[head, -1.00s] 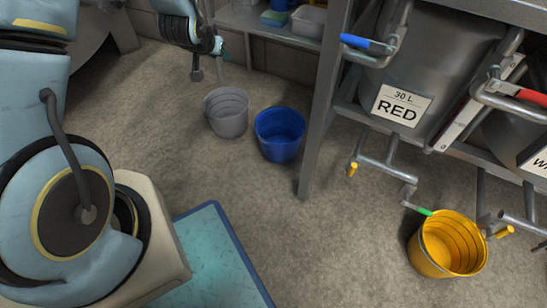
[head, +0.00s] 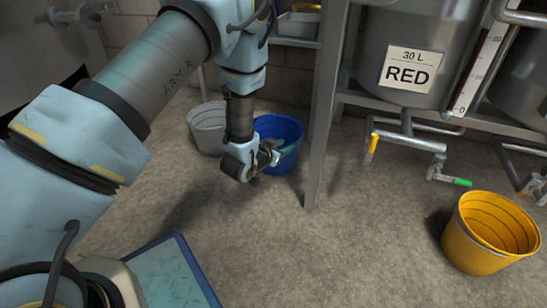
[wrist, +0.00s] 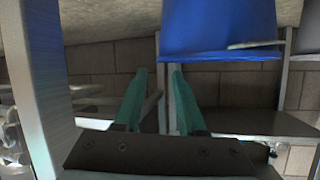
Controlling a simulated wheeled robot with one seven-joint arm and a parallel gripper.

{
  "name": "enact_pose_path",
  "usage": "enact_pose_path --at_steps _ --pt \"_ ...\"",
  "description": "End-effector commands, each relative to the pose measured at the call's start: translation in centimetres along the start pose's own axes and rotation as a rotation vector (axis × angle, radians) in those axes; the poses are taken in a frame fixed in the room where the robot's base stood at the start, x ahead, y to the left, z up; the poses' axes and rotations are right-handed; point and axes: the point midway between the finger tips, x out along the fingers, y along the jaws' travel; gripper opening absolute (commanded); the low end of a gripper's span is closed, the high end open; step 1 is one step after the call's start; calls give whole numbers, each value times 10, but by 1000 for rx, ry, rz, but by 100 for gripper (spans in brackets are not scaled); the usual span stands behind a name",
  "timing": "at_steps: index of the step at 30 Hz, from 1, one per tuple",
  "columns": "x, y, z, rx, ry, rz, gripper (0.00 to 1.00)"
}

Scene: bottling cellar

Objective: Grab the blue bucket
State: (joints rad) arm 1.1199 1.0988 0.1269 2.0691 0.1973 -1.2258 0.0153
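The blue bucket (head: 283,133) stands upright on the floor beside a metal rack leg. In the wrist view the blue bucket (wrist: 222,28) fills the upper middle and right, appearing upside down. My gripper (head: 287,153) is in front of the blue bucket in the head view and hides part of its left side. In the wrist view my gripper's (wrist: 159,72) teal fingers are spread with an empty gap, and the bucket lies above and to the right of the fingertips. Whether a finger touches the bucket cannot be told.
A grey bucket (head: 206,128) stands close left of the blue one. The rack leg (head: 324,120) rises just right of it. A yellow bucket (head: 490,238) stands at the right, below valves and the tank labelled RED (head: 407,72).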

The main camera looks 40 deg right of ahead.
Motion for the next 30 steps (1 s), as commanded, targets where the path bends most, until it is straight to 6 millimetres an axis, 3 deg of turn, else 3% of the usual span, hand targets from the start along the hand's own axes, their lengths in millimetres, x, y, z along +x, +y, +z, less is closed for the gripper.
enact_pose_path --at_steps 4,11,21,30 --pt "26 1 2 1 2 0 40" --pt "44 0 1 0 -1 -1 40" --pt "90 0 2 1 0 -1 40" --pt "94 -1 -1 -1 -2 -1 40"
